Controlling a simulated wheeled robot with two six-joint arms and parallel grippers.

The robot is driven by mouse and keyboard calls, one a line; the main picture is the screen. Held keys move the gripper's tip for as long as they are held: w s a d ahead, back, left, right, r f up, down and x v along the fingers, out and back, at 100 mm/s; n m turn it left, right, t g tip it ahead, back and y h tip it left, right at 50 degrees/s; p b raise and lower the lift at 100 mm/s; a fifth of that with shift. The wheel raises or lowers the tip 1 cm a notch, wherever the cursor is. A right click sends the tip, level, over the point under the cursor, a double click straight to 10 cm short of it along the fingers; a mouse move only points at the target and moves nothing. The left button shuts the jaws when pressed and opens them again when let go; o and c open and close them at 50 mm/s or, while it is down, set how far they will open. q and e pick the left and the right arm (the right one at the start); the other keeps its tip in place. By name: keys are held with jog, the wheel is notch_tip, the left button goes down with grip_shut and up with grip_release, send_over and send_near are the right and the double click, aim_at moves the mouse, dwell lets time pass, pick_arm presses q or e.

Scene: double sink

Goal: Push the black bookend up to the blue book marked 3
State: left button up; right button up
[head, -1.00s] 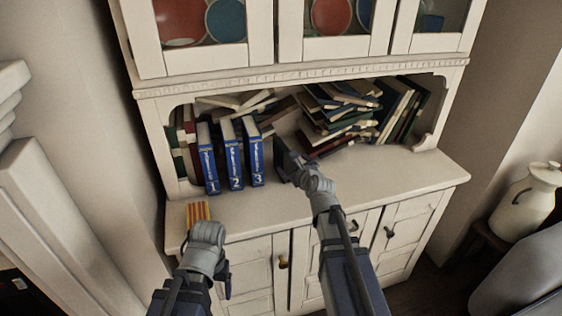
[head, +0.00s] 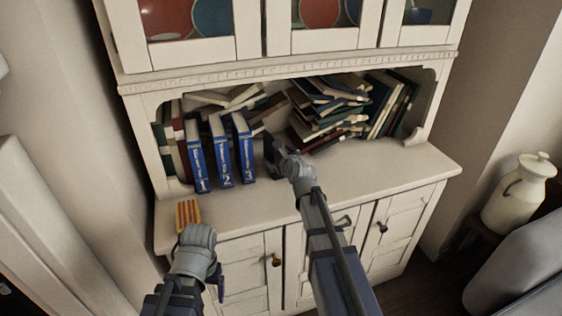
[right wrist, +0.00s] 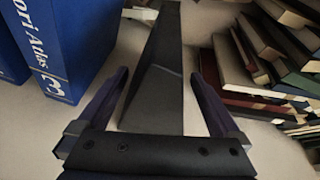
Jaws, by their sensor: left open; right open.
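The black bookend (head: 271,150) stands upright on the cabinet's counter, right of the blue book marked 3 (head: 244,150), with a narrow gap between them. Blue books marked 2 (head: 221,152) and 1 (head: 197,163) stand to its left. My right gripper (head: 284,160) is open at the bookend. In the right wrist view its fingers (right wrist: 160,78) lie either side of the bookend (right wrist: 158,92), and the lower spine of book 3 (right wrist: 62,45) shows at left. My left gripper (head: 187,232) is open at the counter's front left, just in front of a red-and-yellow striped item (head: 188,213).
A messy pile of books (head: 325,110) fills the niche's back right, with leaning books (head: 390,105) beside it. Dark books (head: 172,140) stand at the far left. The counter (head: 370,170) is bare at front right. A white jug (head: 520,195) stands off to the right.

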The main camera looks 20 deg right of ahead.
jog(key=shift+x, duration=1)
grip_shut()
